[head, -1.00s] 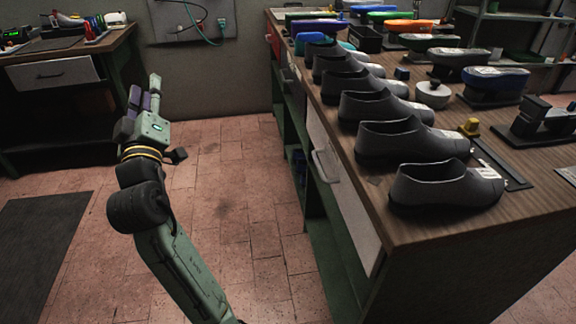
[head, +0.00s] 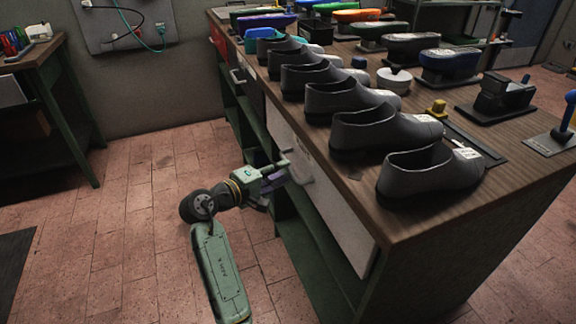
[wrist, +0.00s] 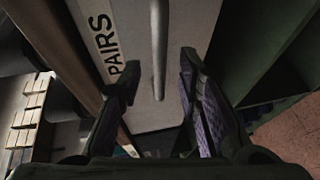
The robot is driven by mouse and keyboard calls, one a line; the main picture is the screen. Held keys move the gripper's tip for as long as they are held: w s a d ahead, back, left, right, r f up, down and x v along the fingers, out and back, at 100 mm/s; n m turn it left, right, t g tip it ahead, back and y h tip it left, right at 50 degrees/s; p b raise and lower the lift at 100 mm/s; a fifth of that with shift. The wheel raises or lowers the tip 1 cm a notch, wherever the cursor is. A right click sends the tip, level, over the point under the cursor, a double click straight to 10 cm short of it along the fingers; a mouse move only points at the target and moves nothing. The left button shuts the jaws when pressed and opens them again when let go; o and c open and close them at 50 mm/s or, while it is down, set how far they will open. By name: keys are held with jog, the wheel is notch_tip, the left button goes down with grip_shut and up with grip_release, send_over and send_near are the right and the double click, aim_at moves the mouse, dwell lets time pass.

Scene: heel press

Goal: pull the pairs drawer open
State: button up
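The pairs drawer (head: 335,212) has a pale front set in the side of the workbench, and it sits shut. In the wrist view its front (wrist: 195,20) carries a "PAIRS" label (wrist: 108,42). Its bar handle (wrist: 159,40) runs between my fingers. My gripper (wrist: 160,68) is open, with one finger on each side of the bar and a visible gap to both. In the head view my gripper (head: 286,174) is at the drawer front and hides much of the handle.
The workbench top (head: 415,222) holds a row of grey shoes (head: 385,130) near the drawer side, with coloured lasts behind. Another drawer (head: 240,78) is farther along. An open green shelf (head: 318,240) lies below. The tiled floor (head: 160,230) left of the bench is clear.

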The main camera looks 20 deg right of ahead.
aim_at(289, 168)
jog(key=shift+x, duration=1.95)
jog(key=shift+c, duration=0.3)
jog(key=shift+a, duration=0.1)
grip_shut()
